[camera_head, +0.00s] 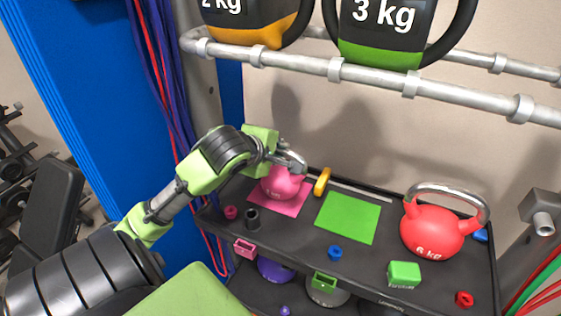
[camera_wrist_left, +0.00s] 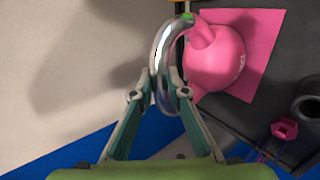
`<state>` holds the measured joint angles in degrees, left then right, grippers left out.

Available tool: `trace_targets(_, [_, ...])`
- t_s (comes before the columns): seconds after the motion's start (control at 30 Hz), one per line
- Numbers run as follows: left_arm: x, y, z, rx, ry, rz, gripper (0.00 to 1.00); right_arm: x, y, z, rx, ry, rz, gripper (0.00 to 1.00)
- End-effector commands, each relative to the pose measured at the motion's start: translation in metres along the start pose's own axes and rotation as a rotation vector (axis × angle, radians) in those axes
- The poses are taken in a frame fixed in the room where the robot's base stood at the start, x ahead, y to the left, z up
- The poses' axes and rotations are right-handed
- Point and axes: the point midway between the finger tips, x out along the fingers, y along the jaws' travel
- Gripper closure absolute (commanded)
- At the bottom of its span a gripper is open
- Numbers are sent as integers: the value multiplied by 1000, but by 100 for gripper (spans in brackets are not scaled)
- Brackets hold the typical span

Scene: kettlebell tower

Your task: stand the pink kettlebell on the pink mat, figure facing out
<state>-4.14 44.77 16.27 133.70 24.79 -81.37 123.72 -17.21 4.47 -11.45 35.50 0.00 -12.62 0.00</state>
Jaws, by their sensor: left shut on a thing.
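The pink kettlebell (camera_head: 283,185) is at the pink mat (camera_head: 262,204) on the back left of the upper shelf. A faint marking shows on its front in the head view, too small to read. I cannot tell whether its base rests fully on the mat. My left gripper (camera_head: 293,162) is shut on its metal handle from above. In the left wrist view the two fingers (camera_wrist_left: 162,94) close around the silver handle (camera_wrist_left: 160,50), with the pink ball (camera_wrist_left: 213,58) over the mat (camera_wrist_left: 266,45). My right gripper is out of view.
An empty green mat (camera_head: 347,217) lies to the right. A red kettlebell (camera_head: 432,231) stands beyond it. A yellow piece (camera_head: 322,182) is close beside the pink kettlebell. A dark cup (camera_head: 252,219) and small pink nut (camera_head: 231,212) sit in front.

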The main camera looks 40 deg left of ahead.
Motion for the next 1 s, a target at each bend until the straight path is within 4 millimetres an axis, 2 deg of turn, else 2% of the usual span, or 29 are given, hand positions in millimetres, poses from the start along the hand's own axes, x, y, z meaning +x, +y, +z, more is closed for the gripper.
trace_targets(0.03, [-4,8,0,-1,-1,20,100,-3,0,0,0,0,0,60])
trace_targets(1.0, [-1,3,1,-1,0,20,100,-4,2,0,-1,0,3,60])
